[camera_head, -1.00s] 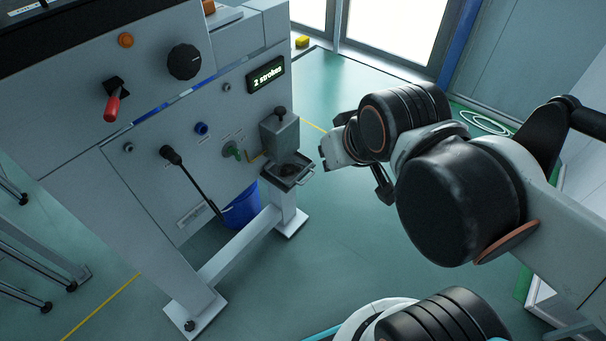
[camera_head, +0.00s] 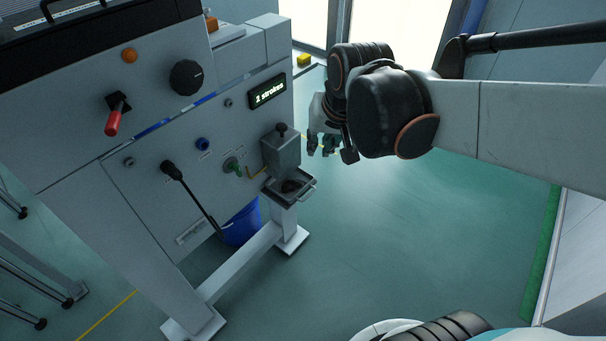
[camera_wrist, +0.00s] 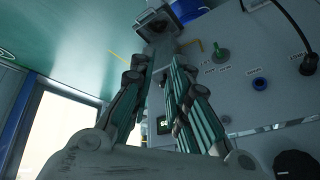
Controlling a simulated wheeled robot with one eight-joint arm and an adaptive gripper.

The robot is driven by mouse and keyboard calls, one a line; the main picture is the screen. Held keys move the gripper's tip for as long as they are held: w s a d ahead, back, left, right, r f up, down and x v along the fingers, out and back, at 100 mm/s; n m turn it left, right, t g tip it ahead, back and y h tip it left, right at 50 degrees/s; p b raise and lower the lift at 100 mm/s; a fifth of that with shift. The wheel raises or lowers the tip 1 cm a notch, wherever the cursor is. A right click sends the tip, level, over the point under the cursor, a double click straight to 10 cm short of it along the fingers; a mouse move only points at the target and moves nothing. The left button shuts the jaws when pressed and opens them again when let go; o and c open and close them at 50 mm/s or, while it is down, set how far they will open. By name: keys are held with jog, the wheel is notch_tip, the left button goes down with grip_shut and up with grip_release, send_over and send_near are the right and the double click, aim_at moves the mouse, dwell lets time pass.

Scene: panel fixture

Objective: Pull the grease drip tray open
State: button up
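The grease drip tray (camera_head: 296,194) is a small grey tray with a bar handle on its front, under a grey box with a black-knobbed plunger (camera_head: 281,150) on the panel's right end. Dark stuff lies in it. Its tray end also shows at the top of the wrist view (camera_wrist: 158,21). My gripper (camera_head: 321,148) is up and to the right of the tray, apart from it. In the wrist view my gripper (camera_wrist: 160,66) has its two fingers spread with nothing between them; the grey box shows beyond the tips.
The panel carries a green valve (camera_head: 232,165), a blue port (camera_head: 202,144), a black lever (camera_head: 190,190), a red-handled switch (camera_head: 115,115) and a lit strokes display (camera_head: 268,92). A blue bucket (camera_head: 243,226) stands below. Floor right of the tray is clear.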

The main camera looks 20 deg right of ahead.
jog(key=w+d+f+m+g, duration=0.1)
jog(key=w+d+f+m, duration=0.15)
jog(key=w+f, duration=0.45)
jog(key=m+g+y+b, duration=0.1)
jog(key=m+g+b, duration=0.15)
jog(key=m, duration=0.35)
send_over(311, 193)
jog(key=s+d, duration=0.1)
jog(key=s, duration=0.1)
notch_tip(311, 193, down, 22)
jog(key=shift+n, duration=0.25)
jog(key=f+b, duration=0.1)
jog(key=f, duration=0.3)
jog(key=w+f+b, duration=0.1)
jog(key=f+b, duration=0.1)
jog(key=f, duration=0.2)
jog(key=a+f+b, duration=0.1)
jog(key=f, duration=0.3)
jog(key=shift+w+f+b, duration=0.3)
jog(key=shift+w+f, duration=0.1)
jog(key=shift+c, duration=0.6)
grip_shut()
